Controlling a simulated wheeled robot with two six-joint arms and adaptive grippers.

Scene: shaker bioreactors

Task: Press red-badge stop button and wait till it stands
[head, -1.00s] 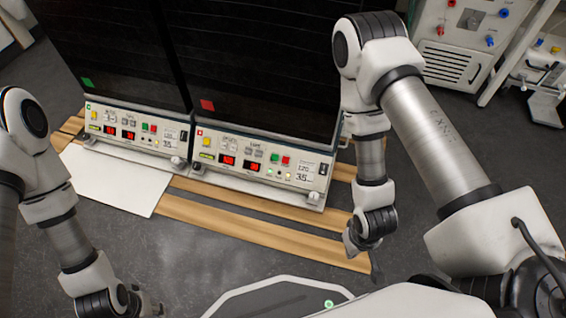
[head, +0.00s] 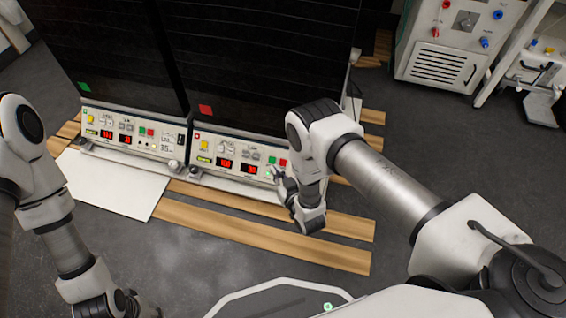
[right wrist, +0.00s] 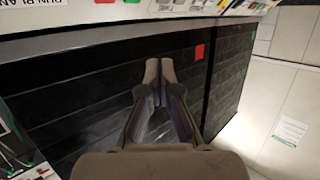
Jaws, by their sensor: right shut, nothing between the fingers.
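My right gripper (head: 277,173) is shut and empty, close to the panel's right part; contact cannot be told. In the right wrist view, its closed fingertips (right wrist: 160,68) show against the dark lid, with the red badge (right wrist: 199,52) beside them. My left gripper (head: 130,303) is low at the left, its fingers unclear.
The green-badge shaker (head: 84,87) stands directly to the left. A white sheet (head: 110,185) lies before it on wooden slats (head: 230,221). A grey cabinet (head: 440,62) stands at the back right. Open floor lies in front of the slats.

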